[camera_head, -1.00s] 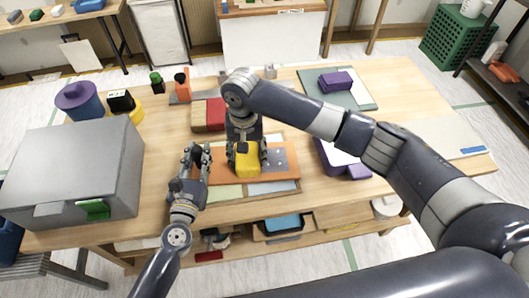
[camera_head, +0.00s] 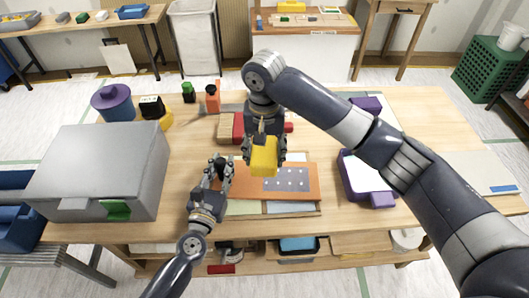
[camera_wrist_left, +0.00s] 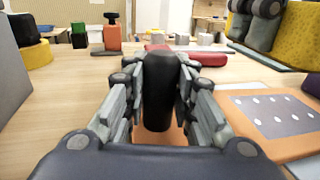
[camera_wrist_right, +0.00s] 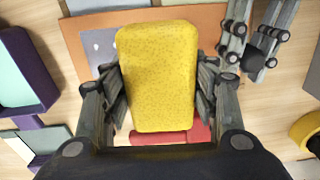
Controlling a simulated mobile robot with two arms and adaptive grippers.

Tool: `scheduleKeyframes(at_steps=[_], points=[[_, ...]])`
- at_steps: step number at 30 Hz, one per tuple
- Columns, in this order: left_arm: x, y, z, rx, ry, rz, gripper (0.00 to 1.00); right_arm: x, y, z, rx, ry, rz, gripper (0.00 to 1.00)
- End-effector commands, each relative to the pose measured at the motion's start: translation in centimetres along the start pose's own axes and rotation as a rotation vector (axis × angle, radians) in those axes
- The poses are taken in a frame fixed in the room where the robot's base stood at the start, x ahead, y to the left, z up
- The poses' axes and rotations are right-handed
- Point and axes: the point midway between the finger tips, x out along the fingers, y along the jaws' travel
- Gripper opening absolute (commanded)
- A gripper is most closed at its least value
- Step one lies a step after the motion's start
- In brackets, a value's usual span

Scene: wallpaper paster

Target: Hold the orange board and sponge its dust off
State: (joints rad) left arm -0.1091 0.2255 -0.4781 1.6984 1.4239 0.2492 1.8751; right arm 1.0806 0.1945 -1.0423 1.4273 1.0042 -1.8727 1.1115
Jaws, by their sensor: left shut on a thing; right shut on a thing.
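The orange board (camera_head: 300,170) lies on the workbench, with a grey patch (camera_head: 287,180) of pale spots on it. My left gripper (camera_head: 217,176) is shut on a black upright handle (camera_wrist_left: 158,90) at the board's left end. My right gripper (camera_head: 263,168) is shut on the yellow sponge (camera_head: 264,156). In the left wrist view the sponge (camera_wrist_left: 299,35) hangs above the board, apart from it.
A grey box (camera_head: 95,175) stands at the left. A purple-edged tray (camera_head: 365,178) is at the right.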

Motion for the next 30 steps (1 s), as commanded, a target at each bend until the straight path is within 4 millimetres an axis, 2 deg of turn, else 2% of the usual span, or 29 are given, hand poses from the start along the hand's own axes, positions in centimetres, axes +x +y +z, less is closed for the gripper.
scheduleKeyframes(at_steps=[1, 6, 7, 9, 19, 22, 26, 30], points=[[-0.1, 0.0, -0.5, 0.001, 0.009, -0.001, 0.00, 0.1, 0.0, 0.0, 0.000, 0.000, 0.000, 0.29], [-0.1, 0.0, -0.5, 0.001, 0.009, -0.001, 0.00, 0.1, 0.0, 0.0, 0.000, 0.000, 0.000, 0.29], [-0.1, 0.0, -0.5, 0.001, 0.009, -0.001, 0.31, 0.1, 0.0, 0.0, 0.000, 0.000, 0.000, 0.29], [-0.1, 0.0, -0.4, 0.000, 0.008, -0.001, 0.47, 0.1, 0.0, 0.0, 0.000, 0.000, 0.000, 0.29], [-0.1, 0.0, -0.1, 0.000, 0.003, 0.000, 0.48, 0.0, 0.0, 0.0, 0.000, 0.000, 0.000, 0.29], [-0.6, 0.0, -0.2, 0.001, 0.003, 0.000, 0.48, 0.0, 0.0, 0.0, 0.000, 0.000, 0.000, 0.29], [-2.6, 0.0, -0.3, 0.000, 0.006, -0.001, 0.48, 0.0, 0.0, 0.0, 0.000, 0.000, 0.000, 0.29], [-5.7, 0.0, -0.3, 0.002, 0.007, -0.002, 0.48, 0.0, 0.0, 0.0, 0.000, 0.000, 0.000, 0.29]])
